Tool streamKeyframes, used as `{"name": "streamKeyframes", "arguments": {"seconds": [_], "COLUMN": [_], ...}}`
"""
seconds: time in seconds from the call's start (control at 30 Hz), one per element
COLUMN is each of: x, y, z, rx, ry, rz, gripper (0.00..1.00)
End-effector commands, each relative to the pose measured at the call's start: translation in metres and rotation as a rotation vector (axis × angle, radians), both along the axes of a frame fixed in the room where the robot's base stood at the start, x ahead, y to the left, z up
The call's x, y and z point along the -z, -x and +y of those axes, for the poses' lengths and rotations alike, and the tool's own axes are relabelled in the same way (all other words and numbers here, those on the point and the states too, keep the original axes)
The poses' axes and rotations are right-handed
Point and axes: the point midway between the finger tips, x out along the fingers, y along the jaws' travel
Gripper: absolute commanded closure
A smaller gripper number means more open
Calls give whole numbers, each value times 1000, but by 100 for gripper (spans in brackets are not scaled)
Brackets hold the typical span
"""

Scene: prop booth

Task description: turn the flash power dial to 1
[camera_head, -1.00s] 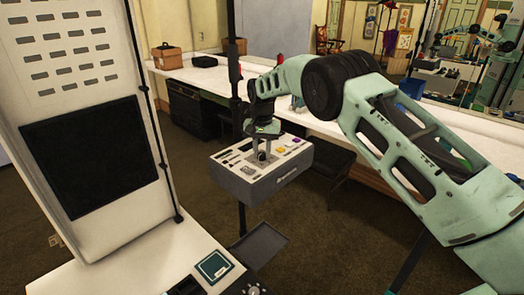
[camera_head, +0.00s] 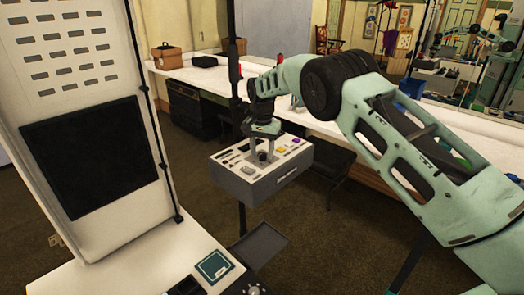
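The flash power unit is a grey box (camera_head: 283,183) with a white top panel, held on a dark stand. Its top carries a yellow button, a purple button, dark slots and small controls. My gripper (camera_head: 262,156) points down at the middle of this panel, with its fingertips at or just above the surface. The dial is not clearly visible; the fingers and their small size in view hide what lies between them. I cannot tell whether the gripper is open or shut on the dial.
A white booth panel with a black screen (camera_head: 90,155) stands at left, above a white counter with a green-framed pad (camera_head: 214,266). A small dark tray (camera_head: 259,245) sits below the box. A long white table (camera_head: 330,127) runs behind, with a dark chair (camera_head: 333,163) before it.

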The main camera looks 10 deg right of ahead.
Motion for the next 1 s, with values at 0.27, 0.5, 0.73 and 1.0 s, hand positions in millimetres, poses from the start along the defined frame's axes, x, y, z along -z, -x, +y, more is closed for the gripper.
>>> {"name": "streamKeyframes", "arguments": {"seconds": [0.27, 0.5, 0.73, 1.0], "x": [1, -20, -72, -135], "y": [1, 0, 0, 0], "z": [0, 0, 0, 0], "rx": [0, 0, -1, 0], "ry": [0, -1, -1, 0], "rz": [4, 0, -2, -1], "gripper": [51, 51, 51, 51]}}
